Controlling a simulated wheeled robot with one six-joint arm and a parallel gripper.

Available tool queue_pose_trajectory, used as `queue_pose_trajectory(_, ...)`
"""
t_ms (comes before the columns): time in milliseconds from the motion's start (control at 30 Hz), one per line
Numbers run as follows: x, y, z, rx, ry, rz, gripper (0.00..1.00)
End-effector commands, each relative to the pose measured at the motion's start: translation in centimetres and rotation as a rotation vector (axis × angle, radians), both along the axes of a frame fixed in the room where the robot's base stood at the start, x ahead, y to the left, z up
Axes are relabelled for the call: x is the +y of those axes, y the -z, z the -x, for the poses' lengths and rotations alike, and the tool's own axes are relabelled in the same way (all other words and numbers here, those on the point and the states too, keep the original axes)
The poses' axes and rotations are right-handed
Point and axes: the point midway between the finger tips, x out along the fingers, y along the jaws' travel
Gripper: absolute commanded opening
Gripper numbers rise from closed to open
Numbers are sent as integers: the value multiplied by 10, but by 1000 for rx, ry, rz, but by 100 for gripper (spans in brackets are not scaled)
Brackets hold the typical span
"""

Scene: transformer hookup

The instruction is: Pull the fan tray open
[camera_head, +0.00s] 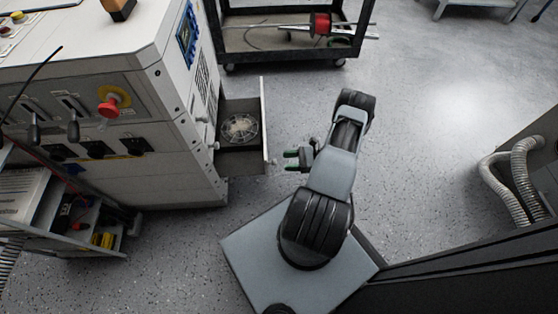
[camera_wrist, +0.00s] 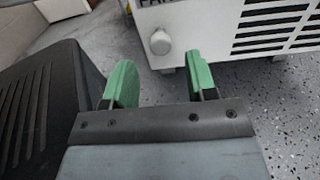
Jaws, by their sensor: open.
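The fan tray (camera_head: 240,138) stands pulled out from the side of the white cabinet, with a round fan lying inside it. Its front panel (camera_head: 264,122) faces my arm and carries a small knob (camera_head: 274,161). In the wrist view a round pale knob (camera_wrist: 161,42) on a white front panel (camera_wrist: 230,30) shows beyond my fingers. My gripper (camera_head: 298,159) is just to the right of the knob, apart from it. In the wrist view its two green fingers (camera_wrist: 160,88) are spread with nothing between them.
The white cabinet (camera_head: 150,160) with switches and a red button fills the left. A black cart (camera_head: 290,40) holding a red reel stands at the back. Ribbed hoses (camera_head: 520,180) are at the right. Speckled floor around my arm is clear.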

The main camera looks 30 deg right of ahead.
Motion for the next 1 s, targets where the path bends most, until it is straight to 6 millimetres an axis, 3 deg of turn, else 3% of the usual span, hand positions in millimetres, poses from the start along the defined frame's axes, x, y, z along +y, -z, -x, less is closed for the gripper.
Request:
queue_pose_trajectory(200,-39,-1,22,0,3,0,52)
queue_pose_trajectory(400,-62,0,35,0,1,-1,52)
queue_pose_trajectory(633,-74,0,42,2,-1,-1,52)
queue_pose_trajectory(1000,-74,0,42,0,-2,-1,52)
